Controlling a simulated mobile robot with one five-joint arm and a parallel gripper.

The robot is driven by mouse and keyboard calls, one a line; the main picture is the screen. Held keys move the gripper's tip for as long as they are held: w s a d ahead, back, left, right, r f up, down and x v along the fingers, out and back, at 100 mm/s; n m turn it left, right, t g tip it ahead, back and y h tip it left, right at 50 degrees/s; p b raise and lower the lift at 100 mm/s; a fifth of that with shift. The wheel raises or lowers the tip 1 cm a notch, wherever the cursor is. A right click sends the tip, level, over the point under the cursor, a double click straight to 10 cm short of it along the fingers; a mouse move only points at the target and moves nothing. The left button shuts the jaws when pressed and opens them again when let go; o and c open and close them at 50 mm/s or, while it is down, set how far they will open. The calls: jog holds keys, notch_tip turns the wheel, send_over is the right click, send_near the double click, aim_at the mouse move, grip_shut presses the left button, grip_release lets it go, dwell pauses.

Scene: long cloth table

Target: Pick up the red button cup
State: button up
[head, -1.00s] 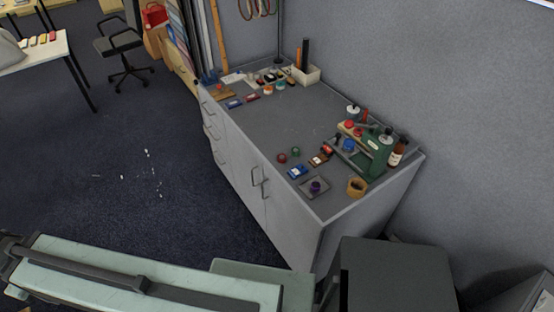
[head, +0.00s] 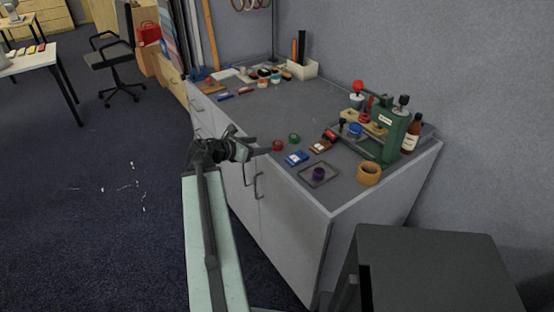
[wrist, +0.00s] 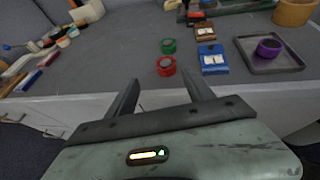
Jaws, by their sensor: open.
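The red button cup (head: 277,146) is a small round cup near the front edge of the grey cabinet top (head: 300,112). It also shows in the wrist view (wrist: 166,66), just beyond and between my fingertips. My gripper (head: 247,150) is open and empty, at the cabinet's front edge, short of the cup and apart from it. In the wrist view my two dark fingers (wrist: 160,88) point toward the cup. A green cup (wrist: 168,46) stands close behind the red one.
Right of the cups lie a blue box (wrist: 212,58), a brown box (wrist: 204,31) and a grey tray (wrist: 278,66) holding a purple cup (wrist: 269,48). A green press (head: 388,130) stands behind.

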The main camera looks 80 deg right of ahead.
aim_at(276, 145)
jog(key=b+x, duration=0.1)
jog(key=x, duration=0.1)
jog(key=b+x, duration=0.1)
jog(key=x, duration=0.2)
jog(key=s+b+x, duration=0.1)
jog(key=x, duration=0.2)
jog(key=shift+a+f, duration=0.2)
jog(key=shift+a, duration=0.2)
jog(key=shift+r, duration=0.1)
grip_shut()
